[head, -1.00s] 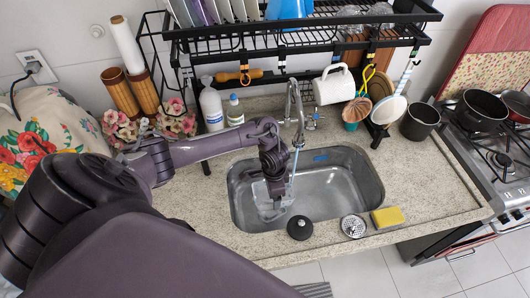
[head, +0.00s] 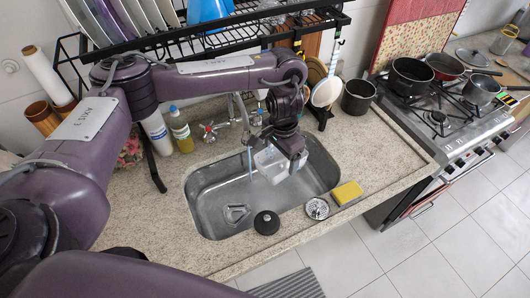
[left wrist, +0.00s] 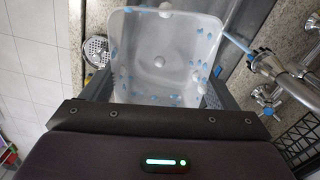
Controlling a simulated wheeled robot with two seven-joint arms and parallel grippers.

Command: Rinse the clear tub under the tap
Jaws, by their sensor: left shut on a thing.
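The clear tub (head: 269,165) hangs over the back part of the sink (head: 210,222) in the head view, tilted. My left gripper (head: 288,158) is shut on it. The left wrist view looks into the tub (left wrist: 165,62), which shows blue drops and pale round spots inside; the gripper's dark fingers (left wrist: 155,92) flank it. The tap (head: 240,108) stands behind the sink and also shows in the left wrist view (left wrist: 285,75). A thin blue water stream (left wrist: 238,42) runs from its spout to the tub's rim area; I cannot tell whether it enters the tub. My right gripper is not in view.
A black round stopper (head: 266,222), a metal strainer (head: 317,208) and a yellow sponge (head: 347,192) line the sink's front edge. Bottles (head: 181,132) stand behind left, under the black rack (head: 215,42). The stove (head: 440,115) is at right.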

